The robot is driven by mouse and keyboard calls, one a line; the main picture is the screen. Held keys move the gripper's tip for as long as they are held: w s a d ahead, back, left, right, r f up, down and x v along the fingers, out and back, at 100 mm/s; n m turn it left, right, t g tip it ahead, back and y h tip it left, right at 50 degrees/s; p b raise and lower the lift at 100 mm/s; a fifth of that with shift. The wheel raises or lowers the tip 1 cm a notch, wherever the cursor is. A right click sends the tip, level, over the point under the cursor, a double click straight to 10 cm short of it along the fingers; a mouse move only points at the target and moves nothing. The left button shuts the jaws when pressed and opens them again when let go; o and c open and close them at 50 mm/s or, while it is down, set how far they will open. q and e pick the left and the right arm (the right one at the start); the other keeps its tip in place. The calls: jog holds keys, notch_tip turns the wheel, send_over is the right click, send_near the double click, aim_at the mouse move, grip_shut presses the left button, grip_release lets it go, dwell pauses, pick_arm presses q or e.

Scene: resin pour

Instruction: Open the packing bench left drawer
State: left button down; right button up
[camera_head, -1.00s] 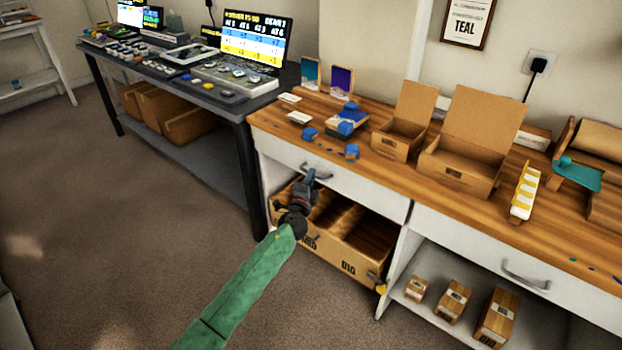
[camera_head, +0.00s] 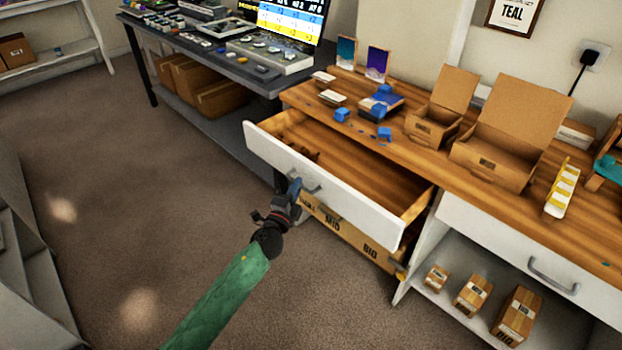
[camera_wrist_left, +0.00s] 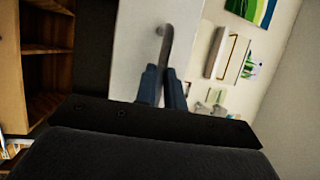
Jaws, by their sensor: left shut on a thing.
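The packing bench left drawer (camera_head: 325,184) has a white front and is pulled well out from under the wooden bench top, its wooden inside showing. Its grey metal handle (camera_head: 306,181) is on the front. My left gripper (camera_head: 295,188) is at this handle, shut on it. In the left wrist view the two dark blue fingers (camera_wrist_left: 162,88) sit on either side of the handle (camera_wrist_left: 166,50), with the white drawer front (camera_wrist_left: 135,45) behind. A small dark thing lies in the drawer's far left part. My right gripper is not in view.
Open cardboard boxes (camera_head: 494,165), blue pieces (camera_head: 342,115) and cards stand on the bench top. The right drawer (camera_head: 530,260) is closed. A large cardboard box (camera_head: 365,250) sits below the open drawer. A dark table (camera_head: 215,65) stands at left. The floor in front is clear.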

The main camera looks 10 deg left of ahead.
pick_arm(q)
jog(key=s+a, duration=0.2)
jog(key=shift+s, duration=0.3)
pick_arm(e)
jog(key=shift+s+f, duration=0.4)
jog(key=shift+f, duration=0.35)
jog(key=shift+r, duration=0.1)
pick_arm(q)
jog(key=c, duration=1.5)
grip_release()
jog(key=shift+c, duration=0.2)
jog(key=shift+o, duration=0.2)
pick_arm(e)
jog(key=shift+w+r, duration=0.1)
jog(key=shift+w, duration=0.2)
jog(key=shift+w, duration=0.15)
